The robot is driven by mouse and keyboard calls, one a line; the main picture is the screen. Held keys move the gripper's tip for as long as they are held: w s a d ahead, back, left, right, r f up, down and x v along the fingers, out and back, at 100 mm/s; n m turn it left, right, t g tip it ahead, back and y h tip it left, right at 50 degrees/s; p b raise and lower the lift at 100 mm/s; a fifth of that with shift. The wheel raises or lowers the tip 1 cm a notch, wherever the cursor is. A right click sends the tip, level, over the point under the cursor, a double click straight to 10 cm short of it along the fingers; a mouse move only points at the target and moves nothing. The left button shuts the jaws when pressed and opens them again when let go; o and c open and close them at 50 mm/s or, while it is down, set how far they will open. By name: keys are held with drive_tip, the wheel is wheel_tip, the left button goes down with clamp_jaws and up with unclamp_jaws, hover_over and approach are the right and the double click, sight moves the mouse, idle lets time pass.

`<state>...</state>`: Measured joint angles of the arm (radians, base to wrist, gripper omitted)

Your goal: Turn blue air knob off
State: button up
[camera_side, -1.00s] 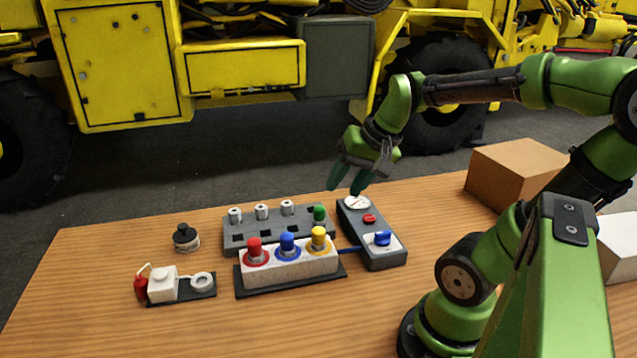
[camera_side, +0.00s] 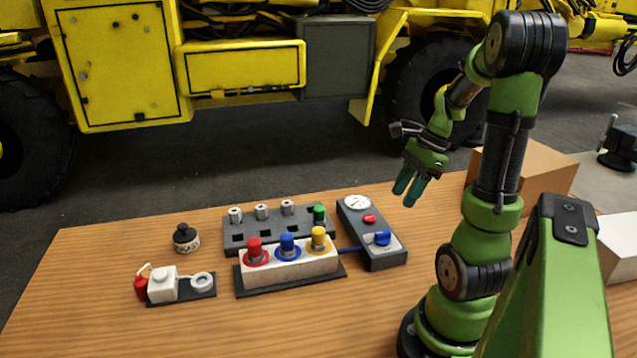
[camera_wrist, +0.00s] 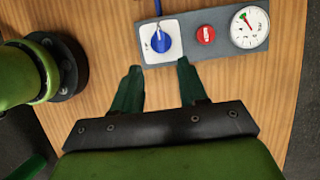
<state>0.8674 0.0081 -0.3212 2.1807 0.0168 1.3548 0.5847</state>
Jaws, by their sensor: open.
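The blue air knob (camera_side: 382,238) sits on a white plate at the near end of a grey control box (camera_side: 384,261). In the wrist view the blue knob (camera_wrist: 161,42) has a pale pointer line and lies just beyond the fingertips, ahead of the gap between them. My gripper (camera_side: 407,191) is open and empty, above the table to the right of the box and apart from it. In the wrist view its two green fingers (camera_wrist: 160,78) are spread. A red button (camera_side: 370,218) and a round white gauge (camera_side: 357,203) share the box.
Left of the box stand a grey block (camera_side: 240,236) with small knobs and a white block (camera_side: 290,268) with red, blue and yellow plugs. A black-capped jar (camera_side: 186,240) and a small white fixture (camera_side: 163,284) are further left. A cardboard box (camera_side: 540,168) stands behind my arm.

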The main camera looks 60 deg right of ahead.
sight(383, 232)
drive_tip(key=x, duration=1)
drive_tip(key=shift+f, duration=0.15)
clamp_jaws()
